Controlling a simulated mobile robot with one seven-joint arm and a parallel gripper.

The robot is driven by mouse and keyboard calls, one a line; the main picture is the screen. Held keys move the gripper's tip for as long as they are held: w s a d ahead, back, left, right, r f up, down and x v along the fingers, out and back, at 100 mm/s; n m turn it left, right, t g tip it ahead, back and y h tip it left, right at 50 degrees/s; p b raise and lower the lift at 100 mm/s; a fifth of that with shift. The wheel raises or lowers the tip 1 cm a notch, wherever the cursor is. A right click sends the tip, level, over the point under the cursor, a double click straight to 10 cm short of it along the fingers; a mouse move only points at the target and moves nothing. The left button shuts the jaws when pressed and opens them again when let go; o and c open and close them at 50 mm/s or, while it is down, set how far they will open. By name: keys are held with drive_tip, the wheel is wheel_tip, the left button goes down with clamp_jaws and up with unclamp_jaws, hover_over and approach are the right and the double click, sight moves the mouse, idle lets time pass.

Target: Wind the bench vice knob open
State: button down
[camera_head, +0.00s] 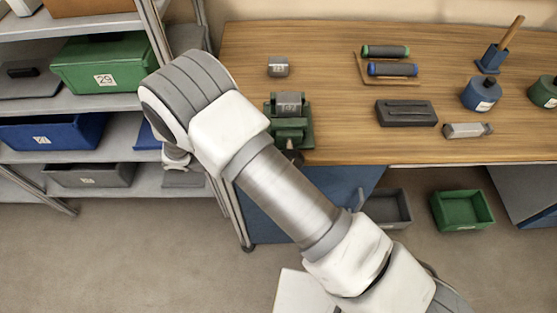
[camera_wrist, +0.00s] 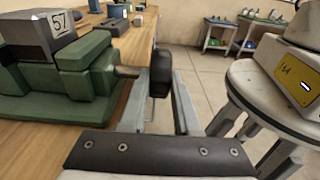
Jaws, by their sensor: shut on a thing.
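The green bench vice (camera_head: 292,137) stands at the front edge of the wooden bench, left of the bench's middle in the head view. In the wrist view the vice (camera_wrist: 92,77) fills the left side, with a grey block marked 57 (camera_wrist: 38,38) between its jaws. Its dark knob (camera_wrist: 160,72) sticks out toward the right on a short screw. My gripper (camera_wrist: 160,85) is shut on the knob, one finger on each side. In the head view my arm hides the gripper.
A small grey block (camera_head: 278,67) lies behind the vice. A round stool (camera_wrist: 260,85) stands close on the right in the wrist view.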

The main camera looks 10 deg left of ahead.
drive_tip(key=shift+f+h+b, duration=0.15)
drive_tip(key=shift+h+b, duration=0.15)
drive_tip(key=shift+h, duration=0.4)
drive_tip(key=c, duration=0.6)
unclamp_jaws()
drive_tip(key=shift+c, duration=0.2)
drive_tip(key=shift+a, duration=0.15)
